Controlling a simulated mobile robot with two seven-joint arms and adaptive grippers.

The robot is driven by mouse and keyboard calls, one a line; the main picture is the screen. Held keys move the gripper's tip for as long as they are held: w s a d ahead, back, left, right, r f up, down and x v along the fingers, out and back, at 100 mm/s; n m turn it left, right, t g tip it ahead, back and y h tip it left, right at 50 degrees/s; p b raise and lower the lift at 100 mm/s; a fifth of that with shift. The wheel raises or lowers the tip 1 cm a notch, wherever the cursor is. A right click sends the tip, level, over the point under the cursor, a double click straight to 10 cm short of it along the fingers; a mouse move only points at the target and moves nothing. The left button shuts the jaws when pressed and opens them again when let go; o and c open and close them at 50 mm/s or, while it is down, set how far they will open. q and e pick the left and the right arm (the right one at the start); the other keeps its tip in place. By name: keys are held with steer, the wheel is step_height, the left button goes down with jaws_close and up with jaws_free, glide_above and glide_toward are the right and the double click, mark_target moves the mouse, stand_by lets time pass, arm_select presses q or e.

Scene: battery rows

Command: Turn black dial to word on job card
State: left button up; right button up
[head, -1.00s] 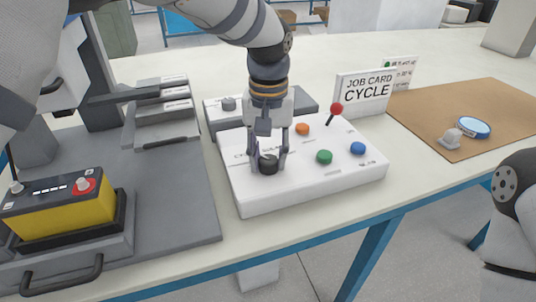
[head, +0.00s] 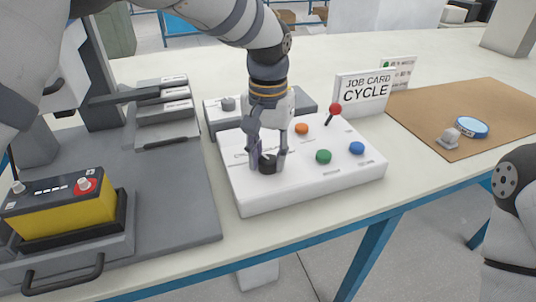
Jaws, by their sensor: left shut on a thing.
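The black dial (head: 267,168) is on the front left of the white control panel (head: 310,190). My left gripper (head: 268,161) comes down from above and is shut on the dial. The fingers cover much of the dial and some of the lettering beside it, so the dial's setting cannot be read. The job card (head: 362,93) stands upright behind the panel and reads "JOB CARD CYCLE". My right gripper is not in view; only part of my right arm shows at the right edge.
The panel also bears an orange button (head: 301,128), a green button (head: 323,157), a blue button (head: 357,148) and a red-knobbed lever (head: 335,110). A yellow battery (head: 62,208) sits at the left. A brown mat (head: 500,105) with a blue round item (head: 471,127) lies right.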

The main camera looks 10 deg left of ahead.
mark_target(268, 159)
arm_select(q)
steer(key=o, duration=1.2)
step_height(268, 159, up, 12)
